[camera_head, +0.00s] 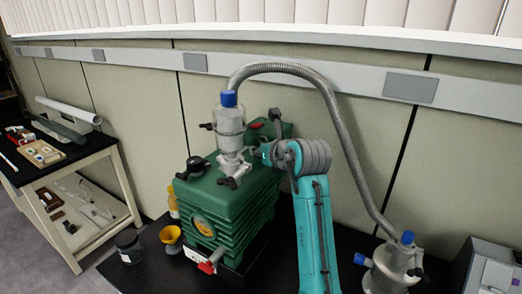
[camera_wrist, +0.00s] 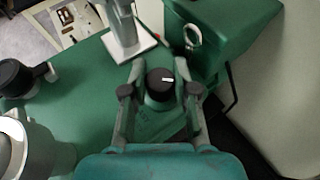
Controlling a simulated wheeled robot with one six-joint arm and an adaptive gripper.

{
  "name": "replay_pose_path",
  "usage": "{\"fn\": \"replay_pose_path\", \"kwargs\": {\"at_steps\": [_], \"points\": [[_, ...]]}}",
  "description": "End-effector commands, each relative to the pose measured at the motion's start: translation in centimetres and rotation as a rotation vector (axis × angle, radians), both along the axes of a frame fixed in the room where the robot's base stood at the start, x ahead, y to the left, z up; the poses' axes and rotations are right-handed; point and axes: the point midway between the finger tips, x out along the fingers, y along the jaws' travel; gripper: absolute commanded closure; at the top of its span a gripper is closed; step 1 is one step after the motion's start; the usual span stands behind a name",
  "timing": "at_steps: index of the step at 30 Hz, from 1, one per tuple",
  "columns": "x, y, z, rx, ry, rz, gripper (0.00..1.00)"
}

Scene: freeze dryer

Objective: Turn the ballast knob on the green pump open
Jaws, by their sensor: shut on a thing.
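The green pump (camera_head: 235,205) stands on a dark bench in the head view, and its green top (camera_wrist: 85,80) fills much of the wrist view. The black ballast knob (camera_wrist: 160,84) sits on the pump top, with a short white mark on the right part of its face. My gripper (camera_wrist: 159,90) has one finger on each side of the knob and is shut on it. In the head view my gripper (camera_head: 262,153) reaches in from the right over the pump top, and I cannot make out the knob there.
A metal filter with a blue cap (camera_head: 229,118) rises from the pump, close left of my gripper. A grey corrugated hose (camera_head: 345,135) arches behind my arm to a metal vessel (camera_head: 390,268). A yellow funnel (camera_head: 171,236) stands left of the pump.

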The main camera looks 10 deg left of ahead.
Motion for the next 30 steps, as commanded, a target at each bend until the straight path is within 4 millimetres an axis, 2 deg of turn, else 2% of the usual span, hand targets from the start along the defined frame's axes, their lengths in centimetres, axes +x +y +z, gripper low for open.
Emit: {"fn": "replay_pose_path", "kwargs": {"at_steps": [2, 3, 6, 19, 30], "points": [[0.0, 0.0, -0.1, -0.001, 0.001, 0.000, 1.00], [0.0, 0.0, -0.1, -0.001, 0.001, 0.000, 0.69], [0.0, 0.0, -0.1, -0.001, 0.001, 0.000, 0.45], [-0.6, -0.5, 0.3, 0.001, -0.001, 0.000, 0.45], [-5.6, -4.1, 2.9, 0.000, -0.002, 0.000, 0.45]]}}
